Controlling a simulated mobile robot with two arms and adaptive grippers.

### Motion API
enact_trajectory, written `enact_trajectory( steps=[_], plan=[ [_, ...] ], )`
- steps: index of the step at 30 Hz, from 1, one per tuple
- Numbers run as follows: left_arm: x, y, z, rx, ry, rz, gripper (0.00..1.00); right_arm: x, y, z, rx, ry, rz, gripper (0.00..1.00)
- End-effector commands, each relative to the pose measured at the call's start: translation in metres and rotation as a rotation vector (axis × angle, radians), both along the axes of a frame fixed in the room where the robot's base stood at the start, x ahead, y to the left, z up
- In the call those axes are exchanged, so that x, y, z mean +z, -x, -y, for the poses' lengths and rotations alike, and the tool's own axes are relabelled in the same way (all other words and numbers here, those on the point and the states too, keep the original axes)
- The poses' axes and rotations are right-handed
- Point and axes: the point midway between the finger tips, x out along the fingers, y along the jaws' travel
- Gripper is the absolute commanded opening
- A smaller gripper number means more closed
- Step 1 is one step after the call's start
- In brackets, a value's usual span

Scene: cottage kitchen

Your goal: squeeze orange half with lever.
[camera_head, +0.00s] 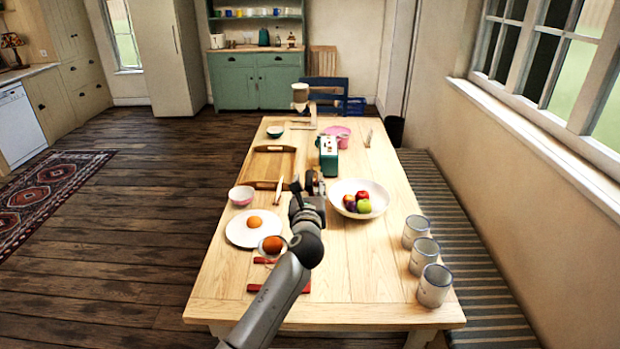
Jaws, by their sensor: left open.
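My left gripper (306,184) is over the middle of the wooden table (350,250), open, with nothing seen between its fingers. Its arm comes in from the bottom. A small orange piece (254,222) lies on a white plate (238,235) to the left of the gripper. A darker orange round thing (272,245) sits at the plate's near edge, beside my arm; whether it is whole or a half I cannot tell. A white device on a stand (301,97) is at the table's far end; I cannot make out a lever on it. My right gripper is out of view.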

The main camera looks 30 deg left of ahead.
Motion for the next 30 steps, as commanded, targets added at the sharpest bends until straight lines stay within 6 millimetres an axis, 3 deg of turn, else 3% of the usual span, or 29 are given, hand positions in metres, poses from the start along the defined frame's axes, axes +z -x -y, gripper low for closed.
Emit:
enact_trajectory(
  steps=[9,20,27,30],
  plan=[
    [0.0,-0.026,-0.012,-0.001,0.001,0.0,0.41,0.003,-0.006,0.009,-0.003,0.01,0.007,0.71],
    [0.0,-0.029,-0.013,-0.001,0.001,0.0,0.39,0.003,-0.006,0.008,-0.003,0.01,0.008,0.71],
    [-0.001,-0.028,-0.013,-0.001,0.001,0.0,0.09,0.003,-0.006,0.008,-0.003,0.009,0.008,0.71],
    [-0.001,-0.028,-0.013,-0.001,0.001,0.0,0.0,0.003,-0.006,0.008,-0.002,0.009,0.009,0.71]
  ],
)
